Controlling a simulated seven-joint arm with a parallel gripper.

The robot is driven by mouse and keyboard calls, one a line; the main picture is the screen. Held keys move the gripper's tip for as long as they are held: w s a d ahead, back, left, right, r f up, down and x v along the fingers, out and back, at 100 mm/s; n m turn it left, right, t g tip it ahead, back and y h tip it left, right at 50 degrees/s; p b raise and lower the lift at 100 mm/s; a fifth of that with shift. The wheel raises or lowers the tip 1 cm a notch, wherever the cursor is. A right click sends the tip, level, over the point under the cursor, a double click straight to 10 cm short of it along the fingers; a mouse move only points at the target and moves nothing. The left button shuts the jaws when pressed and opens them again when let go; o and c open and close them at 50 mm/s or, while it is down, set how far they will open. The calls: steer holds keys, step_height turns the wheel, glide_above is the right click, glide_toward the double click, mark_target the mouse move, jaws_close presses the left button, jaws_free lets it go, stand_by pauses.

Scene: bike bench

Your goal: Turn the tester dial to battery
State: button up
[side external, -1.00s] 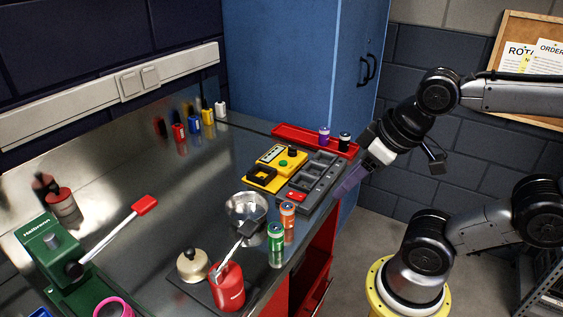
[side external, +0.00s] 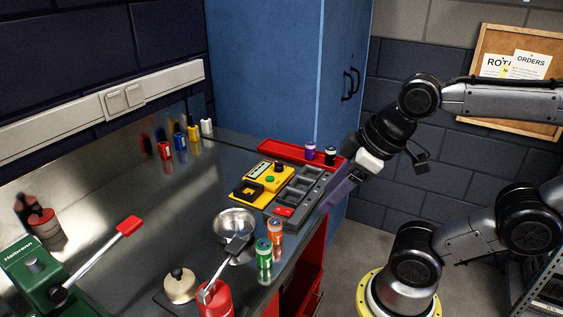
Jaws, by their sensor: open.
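The yellow tester (side external: 262,177) lies on the steel bench, left of the grey compartment tray. It has a pale label strip, a black dial (side external: 281,167) near its right end and a green button (side external: 270,181). The dial's pointer and markings are too small to read. A black square frame (side external: 247,190) sits at the tester's near left part. My gripper (side external: 336,194) is open and off to the right, over the bench's right edge, apart from the tester and dial. Its fingers are seen edge-on and nothing shows between them.
The grey tray (side external: 296,190), holding a red piece, lies between my gripper and the tester. A red tray (side external: 290,151) with purple (side external: 310,150) and black (side external: 330,155) cylinders is behind. Orange (side external: 275,231) and green (side external: 264,253) cells and a metal bowl (side external: 234,221) stand nearer.

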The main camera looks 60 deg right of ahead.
steer(key=w+r+n, duration=0.3)
steer(key=w+r, duration=0.2)
steer(key=w, duration=0.2)
steer(key=m+g+y, duration=0.1)
glide_above(279, 166)
steer(key=s+a, duration=0.4)
steer(key=a, duration=0.1)
steer(key=s+d+f+m, duration=0.1)
steer(key=d+f+m, duration=0.2)
steer(key=d+f, duration=0.4)
steer(key=x, duration=1.1)
steer(key=shift+s+f, duration=0.1)
steer(key=shift+f, duration=0.1)
jaws_close()
